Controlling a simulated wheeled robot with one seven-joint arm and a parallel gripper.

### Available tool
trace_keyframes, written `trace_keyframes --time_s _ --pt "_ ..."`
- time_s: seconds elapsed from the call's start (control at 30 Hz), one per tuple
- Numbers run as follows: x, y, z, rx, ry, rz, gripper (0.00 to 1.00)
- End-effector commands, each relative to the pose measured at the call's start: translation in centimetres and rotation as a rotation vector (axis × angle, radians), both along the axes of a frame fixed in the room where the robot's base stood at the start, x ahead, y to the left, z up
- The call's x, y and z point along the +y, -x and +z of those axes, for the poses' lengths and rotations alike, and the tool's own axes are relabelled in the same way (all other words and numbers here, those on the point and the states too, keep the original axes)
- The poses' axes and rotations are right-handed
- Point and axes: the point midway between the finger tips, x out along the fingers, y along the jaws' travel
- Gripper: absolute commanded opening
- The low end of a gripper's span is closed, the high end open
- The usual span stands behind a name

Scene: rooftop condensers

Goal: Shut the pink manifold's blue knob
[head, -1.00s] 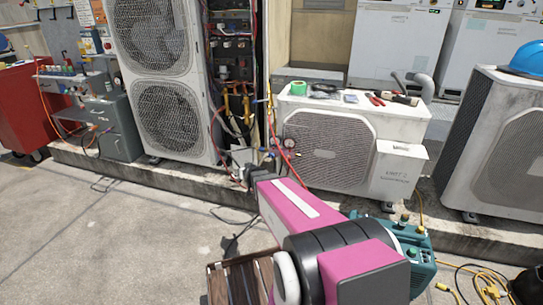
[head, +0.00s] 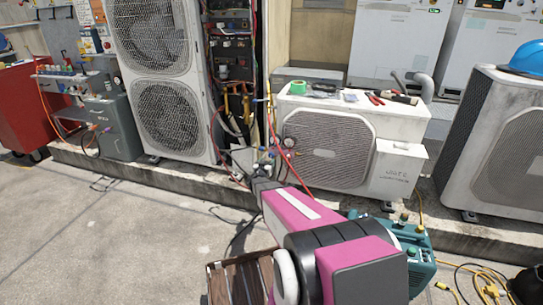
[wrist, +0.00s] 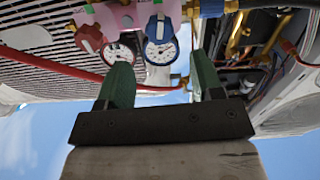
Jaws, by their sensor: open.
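The pink manifold (wrist: 128,14) shows at the top of the wrist view. Its blue knob (wrist: 160,29) is at top centre, in front of a blue-rimmed gauge (wrist: 161,52). A red knob (wrist: 89,38) and a red-rimmed gauge (wrist: 118,53) are to the left. My gripper (wrist: 160,68) is open and empty, its green fingers spread, with the blue knob roughly in line with the gap and apart from the fingers. In the head view a gauge (head: 289,142) shows beside the small condenser; the manifold is too small there to make out well.
A red hose (wrist: 55,65) and brass fittings (wrist: 190,10) lie close around the manifold. The small condenser (head: 325,150) stands to the right, the tall condenser (head: 180,110) to the left. A wooden slatted crate (head: 235,283) and teal machine (head: 420,262) are on the ground.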

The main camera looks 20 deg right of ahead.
Motion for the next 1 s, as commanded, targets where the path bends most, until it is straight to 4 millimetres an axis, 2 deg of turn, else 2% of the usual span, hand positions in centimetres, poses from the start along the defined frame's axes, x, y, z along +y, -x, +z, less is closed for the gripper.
trace_keyframes --time_s 0.3,0.43,0.6,0.83,0.87,0.9,1.0 --pt "-3.1 -4.9 -0.1 -0.001 -0.001 0.0 0.6" --pt "-4.3 -6.4 -0.1 -0.001 -0.001 0.001 0.6" --pt "-4.8 -7.3 0.0 0.0 -0.001 0.002 0.6" --pt "-4.9 -7.3 0.0 0.0 -0.001 0.002 0.6" --pt "-4.9 -7.3 0.0 0.0 -0.001 0.002 0.54" --pt "-4.9 -7.3 0.0 0.0 -0.001 0.002 0.41" --pt "-4.9 -7.2 0.0 0.0 -0.001 0.002 0.11"
